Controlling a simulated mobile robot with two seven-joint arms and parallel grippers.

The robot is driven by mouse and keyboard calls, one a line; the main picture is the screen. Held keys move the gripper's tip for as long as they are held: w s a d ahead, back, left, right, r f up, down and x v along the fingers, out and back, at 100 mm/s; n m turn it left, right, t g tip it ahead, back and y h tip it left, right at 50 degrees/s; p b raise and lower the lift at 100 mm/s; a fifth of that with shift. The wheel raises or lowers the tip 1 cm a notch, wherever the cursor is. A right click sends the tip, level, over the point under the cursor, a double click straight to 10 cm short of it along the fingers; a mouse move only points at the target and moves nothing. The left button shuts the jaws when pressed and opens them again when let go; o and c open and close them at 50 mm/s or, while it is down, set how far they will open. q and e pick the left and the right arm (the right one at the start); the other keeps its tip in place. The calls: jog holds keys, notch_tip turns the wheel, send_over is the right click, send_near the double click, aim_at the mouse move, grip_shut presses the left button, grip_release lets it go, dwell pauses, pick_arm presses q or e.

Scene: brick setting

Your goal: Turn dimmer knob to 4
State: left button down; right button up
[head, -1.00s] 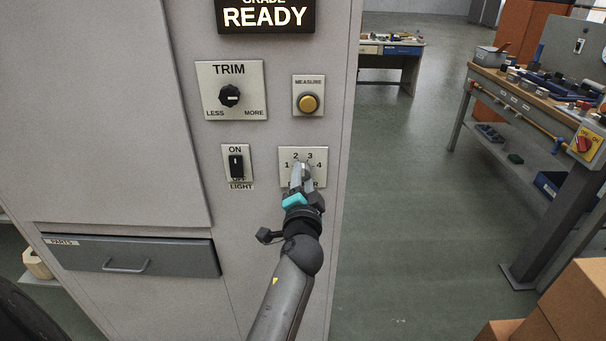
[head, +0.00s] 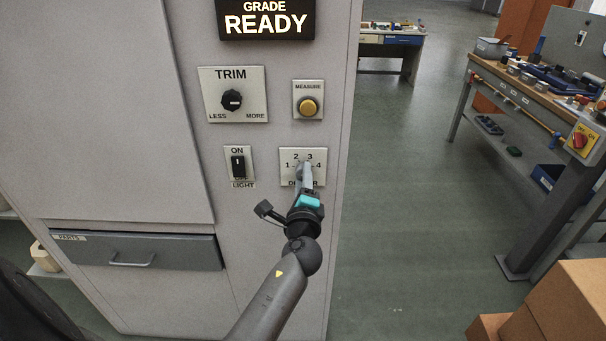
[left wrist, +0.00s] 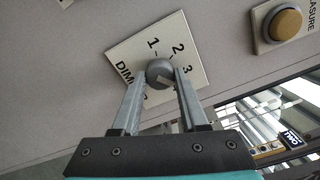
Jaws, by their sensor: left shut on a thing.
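The dimmer plate (head: 288,178) is a pale plate on the grey cabinet, marked 1, 2, 3 and 4. My left gripper (head: 305,166) reaches it from below and covers the knob and part of the lettering in the head view. In the left wrist view, the round grey dimmer knob (left wrist: 157,68) sits between the two fingertips, which are shut on it. A pale mark shows on the knob's lower right there; the exact number it points to is hard to tell. My right gripper is not in view.
Nearby on the cabinet are a light switch (head: 238,166), a yellow measure button (head: 308,107) and the trim knob (head: 231,100). A lit READY sign (head: 265,19) is above. A workbench (head: 530,97) and cardboard boxes (head: 565,305) stand right, with open floor between.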

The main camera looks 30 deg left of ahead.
pick_arm(q)
jog(key=shift+r+m+p, duration=0.1)
jog(key=shift+m+p, duration=0.85)
jog(key=shift+m, duration=1.35)
jog(key=shift+c, duration=2.2)
grip_release()
jog(key=v, duration=1.5)
jog(key=shift+b, duration=0.3)
jog(key=shift+d, duration=0.1)
